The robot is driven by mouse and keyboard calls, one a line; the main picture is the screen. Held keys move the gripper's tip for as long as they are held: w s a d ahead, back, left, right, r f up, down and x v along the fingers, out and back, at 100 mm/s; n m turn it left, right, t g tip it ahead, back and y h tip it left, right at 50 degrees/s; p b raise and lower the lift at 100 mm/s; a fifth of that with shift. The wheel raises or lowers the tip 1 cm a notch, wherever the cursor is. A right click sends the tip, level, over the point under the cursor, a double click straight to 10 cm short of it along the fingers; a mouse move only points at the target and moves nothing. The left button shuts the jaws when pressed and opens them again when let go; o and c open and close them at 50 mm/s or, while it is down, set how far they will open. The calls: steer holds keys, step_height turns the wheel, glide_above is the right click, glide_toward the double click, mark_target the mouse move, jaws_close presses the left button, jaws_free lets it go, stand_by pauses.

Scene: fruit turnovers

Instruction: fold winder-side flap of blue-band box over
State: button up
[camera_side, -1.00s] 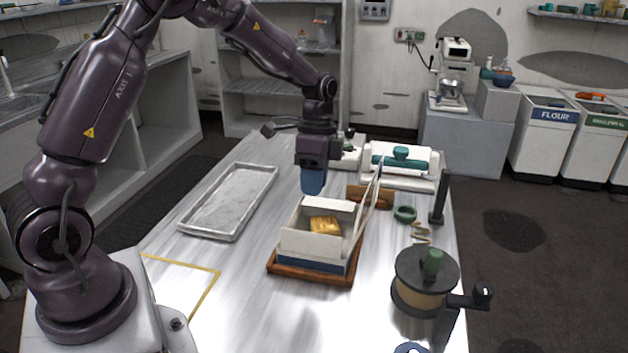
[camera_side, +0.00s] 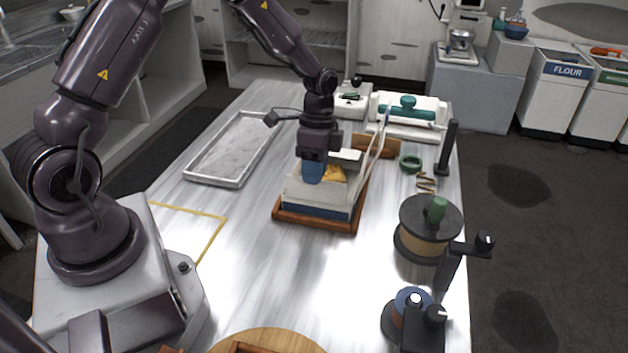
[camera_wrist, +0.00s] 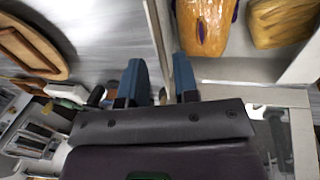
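The blue-band box (camera_side: 317,208), white with a blue stripe low on its side, stands open on a brown wooden board (camera_side: 290,218). Golden turnovers (camera_side: 334,173) lie inside; they also show in the wrist view (camera_wrist: 207,25). A tall white panel of the box (camera_side: 371,162) stands up at its right. A pale flap (camera_side: 349,155) shows at the far side. My gripper (camera_side: 312,172) is down at the box's near left part. In the wrist view its blue fingers (camera_wrist: 160,82) are apart, with a thin box edge (camera_wrist: 157,30) between them. I cannot tell whether they touch it.
A dark spool winder (camera_side: 428,245) with a green knob and a second winder with a blue spool (camera_side: 412,300) stand front right. A metal tray (camera_side: 230,150) lies at left. A green ring (camera_side: 411,163) lies right of the box.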

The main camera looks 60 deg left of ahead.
mark_target(313, 200)
steer(key=shift+x, duration=1.4)
jaws_close()
steer(key=g+h, duration=0.2)
steer(key=w+a+f+g+h, duration=0.1)
steer(key=shift+w+a+g+h, duration=0.15)
steer(key=shift+w+g+h, duration=0.05)
steer(key=shift+g+h, duration=0.2)
steer(key=g+h, duration=0.1)
steer(key=f+g+h, duration=0.1)
steer(key=w+g+h, duration=0.1)
steer(key=shift+a+f+g+h, duration=0.25)
steer(key=shift+a+g+h, duration=0.15)
